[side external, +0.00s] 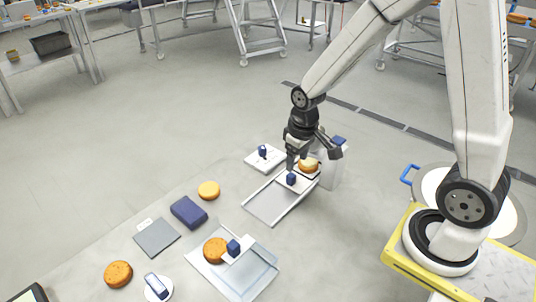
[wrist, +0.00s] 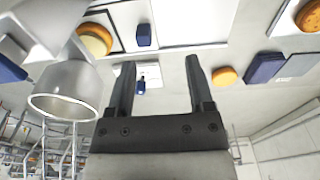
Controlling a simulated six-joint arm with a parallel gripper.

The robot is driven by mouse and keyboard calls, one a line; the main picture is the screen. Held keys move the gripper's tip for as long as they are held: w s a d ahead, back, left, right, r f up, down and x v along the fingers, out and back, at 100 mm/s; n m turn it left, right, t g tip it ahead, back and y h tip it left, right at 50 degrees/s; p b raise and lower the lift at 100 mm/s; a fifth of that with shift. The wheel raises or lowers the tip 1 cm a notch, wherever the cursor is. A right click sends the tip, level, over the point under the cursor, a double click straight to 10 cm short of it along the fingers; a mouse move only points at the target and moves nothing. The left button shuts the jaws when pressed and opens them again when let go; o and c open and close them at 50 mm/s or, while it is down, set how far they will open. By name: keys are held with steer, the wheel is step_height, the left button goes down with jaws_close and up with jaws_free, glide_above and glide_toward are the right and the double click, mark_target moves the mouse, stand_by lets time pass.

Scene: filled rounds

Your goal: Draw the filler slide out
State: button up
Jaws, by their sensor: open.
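In the side view a grey rail tray (side external: 267,206) lies on the floor-like surface, with a white plate bearing a blue knob (side external: 291,179) at its far end. I take this knobbed plate as the filler slide. A pale-topped round (side external: 308,165) sits just beyond the knob. In the wrist view the knob (wrist: 143,35) and the round (wrist: 95,41) appear near the top. My gripper (side external: 293,160) is over the far end of the tray, close to the knob. In the wrist view my gripper (wrist: 160,64) has its fingers apart, with nothing held. Contact with the knob is not visible.
A white plate with another blue knob (side external: 263,153) lies left of my gripper. A white blue-topped box (side external: 334,168) stands right of it. A nearer tray (side external: 262,276) holds a round (side external: 215,250). A blue box (side external: 188,212) lies left. A grey metal funnel (wrist: 63,95) shows in the wrist view.

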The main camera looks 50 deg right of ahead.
mark_target(291, 174)
steer(key=shift+g, duration=0.5)
steer(key=w+d+f, duration=0.2)
steer(key=w+d, duration=0.1)
steer(key=shift+w+f, duration=0.2)
steer(key=shift+f, duration=0.05)
steer(key=shift+f, duration=0.15)
steer(key=shift+f, duration=3.75)
jaws_close()
